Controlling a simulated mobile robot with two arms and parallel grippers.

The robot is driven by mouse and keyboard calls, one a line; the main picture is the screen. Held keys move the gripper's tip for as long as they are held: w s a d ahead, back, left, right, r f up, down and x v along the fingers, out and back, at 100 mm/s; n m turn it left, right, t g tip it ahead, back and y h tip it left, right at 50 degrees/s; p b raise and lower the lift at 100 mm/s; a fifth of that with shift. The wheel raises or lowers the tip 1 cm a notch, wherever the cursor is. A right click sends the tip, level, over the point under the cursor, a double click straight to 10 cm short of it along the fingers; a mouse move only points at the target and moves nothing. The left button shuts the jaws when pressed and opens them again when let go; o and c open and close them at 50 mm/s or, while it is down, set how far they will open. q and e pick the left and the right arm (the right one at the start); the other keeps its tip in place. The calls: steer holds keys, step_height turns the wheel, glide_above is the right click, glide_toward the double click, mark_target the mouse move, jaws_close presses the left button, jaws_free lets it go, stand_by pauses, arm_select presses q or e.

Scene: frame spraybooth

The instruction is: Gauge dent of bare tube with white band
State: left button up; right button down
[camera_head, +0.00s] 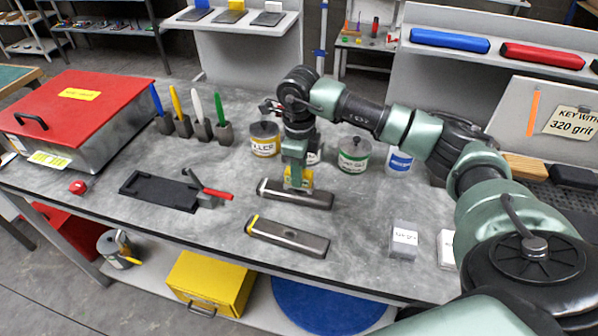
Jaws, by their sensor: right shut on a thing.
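A dark bare tube with a pale band near its left end (318,200) lies below my right gripper (297,184). The gripper points down at the tube's middle and is shut on it, hiding that part; whether the tube is clear of the bench I cannot tell. A second dark tube with a yellow band (287,237) lies in front, with a dark spot on its top. My left gripper is out of view.
Several labelled cans stand behind the gripper, one yellow (265,140) and one green (353,155). Coloured markers in holders (200,128) and a red-lidded box (75,105) are at left. Small white-topped boxes (404,240) stand at right. Bench is clear around the front tube.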

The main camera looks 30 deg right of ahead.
steer(key=shift+f+b, duration=0.45)
steer(key=shift+f, duration=0.1)
steer(key=c, duration=1.1)
jaws_free()
steer(key=shift+o, duration=0.2)
step_height(320, 180, up, 8)
steer(key=shift+f+b, duration=0.1)
steer(key=shift+b, duration=0.8)
